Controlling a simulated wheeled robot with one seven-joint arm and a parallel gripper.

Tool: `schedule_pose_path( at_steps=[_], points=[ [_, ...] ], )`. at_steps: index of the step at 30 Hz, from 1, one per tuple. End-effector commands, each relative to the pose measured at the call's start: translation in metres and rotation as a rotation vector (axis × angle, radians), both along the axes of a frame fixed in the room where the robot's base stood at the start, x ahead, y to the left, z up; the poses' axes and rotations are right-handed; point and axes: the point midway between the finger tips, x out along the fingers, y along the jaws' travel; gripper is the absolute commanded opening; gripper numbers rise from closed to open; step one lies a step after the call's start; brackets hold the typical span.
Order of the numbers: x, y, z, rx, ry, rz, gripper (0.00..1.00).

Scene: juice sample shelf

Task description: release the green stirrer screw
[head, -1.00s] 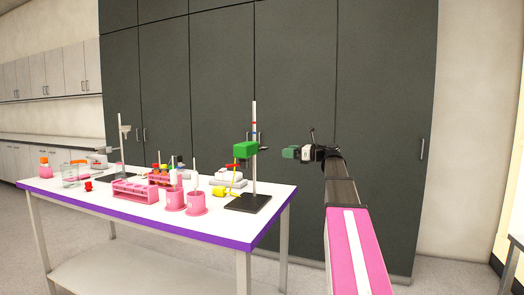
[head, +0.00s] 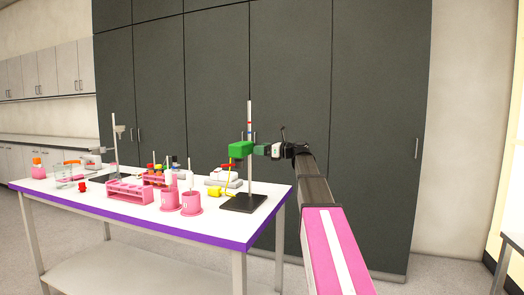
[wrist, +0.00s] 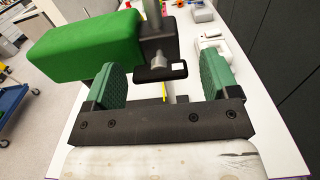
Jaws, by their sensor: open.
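The green stirrer (head: 240,149) is clamped to the upright rod (head: 249,117) of a stand; its green block (wrist: 75,48) fills the upper left of the wrist view. The stirrer screw (wrist: 157,61), a silver shaft with a black crossbar handle (wrist: 149,75), sticks out of the black clamp (wrist: 155,36) towards my gripper. My gripper (wrist: 165,82) is open, one green pad on each side of the crossbar, with gaps visible. The left pad overlaps the green block in the picture; I cannot tell whether they touch. In the head view my gripper (head: 262,150) is beside the stirrer's right side.
The stand's black base (head: 243,203) is on the white table (head: 120,211) near its right end. Pink cups (head: 191,203), a pink rack (head: 128,191) and a yellow item (head: 214,191) stand to its left. Dark cabinets (head: 290,80) are behind.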

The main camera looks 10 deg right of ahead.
Motion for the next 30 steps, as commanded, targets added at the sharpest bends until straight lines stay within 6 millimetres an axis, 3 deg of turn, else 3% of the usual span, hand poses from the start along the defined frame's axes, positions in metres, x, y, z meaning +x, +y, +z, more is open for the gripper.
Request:
schedule_pose_path(
  at_steps=[6,10,11,22,30],
  points=[
    [0.0000,0.0001,0.0000,0.000,0.000,0.000,0.78],
    [-0.0001,0.0001,0.0000,0.000,0.000,0.000,0.35],
    [-0.0001,0.0001,0.0000,0.000,0.000,0.000,0.31],
    [-0.0001,0.0000,0.0001,-0.022,-0.037,0.000,0.32],
    [-0.0003,-0.0001,0.0002,-0.105,-0.181,0.000,0.32]
  ],
)
